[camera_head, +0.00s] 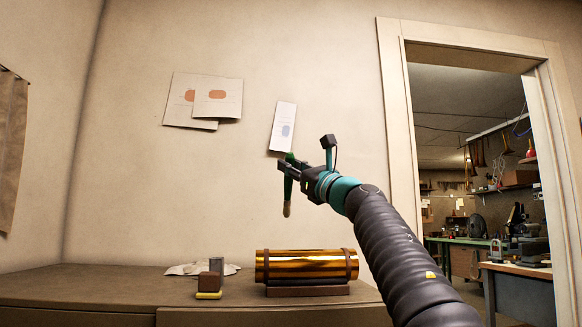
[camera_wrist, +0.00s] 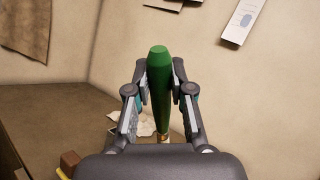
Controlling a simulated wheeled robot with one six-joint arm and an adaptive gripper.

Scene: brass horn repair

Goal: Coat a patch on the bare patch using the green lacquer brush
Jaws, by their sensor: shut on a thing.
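My gripper (camera_head: 288,168) is shut on the green lacquer brush (camera_head: 287,187), which hangs with its pale bristle tip down, well above the bench. In the wrist view the brush's green handle (camera_wrist: 159,85) stands between the two fingers of my gripper (camera_wrist: 160,92); its lower end is mostly hidden by my gripper body. A shiny brass tube (camera_head: 305,264) lies across a dark cradle (camera_head: 307,290) on the bench, below and right of the brush tip. Dark straps go around both ends of the tube. I cannot make out a bare patch on its visible side.
The wooden bench (camera_head: 90,285) also bears a crumpled pale cloth (camera_head: 190,269) and a small brown block (camera_head: 215,268) by a yellow-edged pad (camera_head: 209,295). Papers (camera_head: 218,95) hang on the wall. A doorway on the right opens to a workshop. The bench's left part is clear.

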